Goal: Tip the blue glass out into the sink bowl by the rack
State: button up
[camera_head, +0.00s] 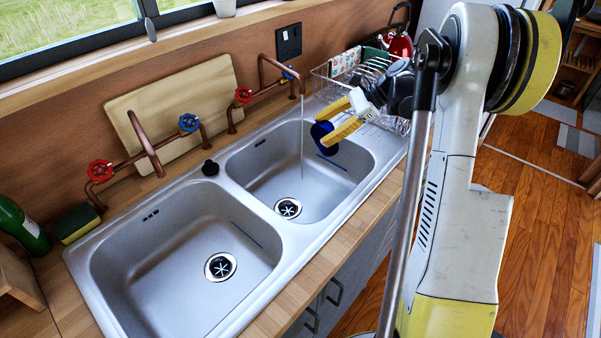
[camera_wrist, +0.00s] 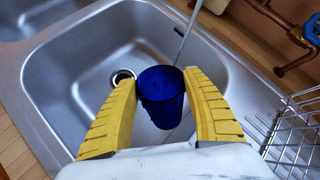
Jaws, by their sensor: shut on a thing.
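The dark blue glass (camera_head: 324,139) is between the yellow fingers of my gripper (camera_head: 322,127), over the right sink bowl (camera_head: 262,171) by the rack (camera_head: 343,82). In the wrist view the glass (camera_wrist: 161,100) sits between the two fingertips of my gripper (camera_wrist: 162,78), with the bowl (camera_wrist: 85,75) and its drain beneath. The glass looks tilted in the head view; I cannot tell its exact angle or whether anything is in it. Part of it is hidden by a finger in the head view.
A thin water stream (camera_head: 302,135) falls from the copper tap (camera_head: 277,66) into the right bowl, left of the glass. A second bowl (camera_head: 165,255) lies to the left. A red kettle (camera_head: 399,43) stands behind the rack. A green bottle (camera_head: 22,226) is at far left.

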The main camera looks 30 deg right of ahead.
jog(key=d+y, duration=0.1)
jog(key=d, duration=0.1)
jog(key=r+y, duration=0.1)
jog(key=shift+w+d+r+m+y, duration=0.1)
jog(key=shift+w+d+m+y, duration=0.2)
jog(key=shift+w+d+m, duration=0.1)
notch_tip(320, 180, up, 8)
jog(key=d+y+p, duration=0.1)
jog(key=p, duration=0.2)
jog(key=shift+w+d+m+y, duration=0.15)
jog(key=shift+d+m+y, duration=0.15)
jog(key=shift+m, duration=0.1)
jog(key=shift+f, duration=0.2)
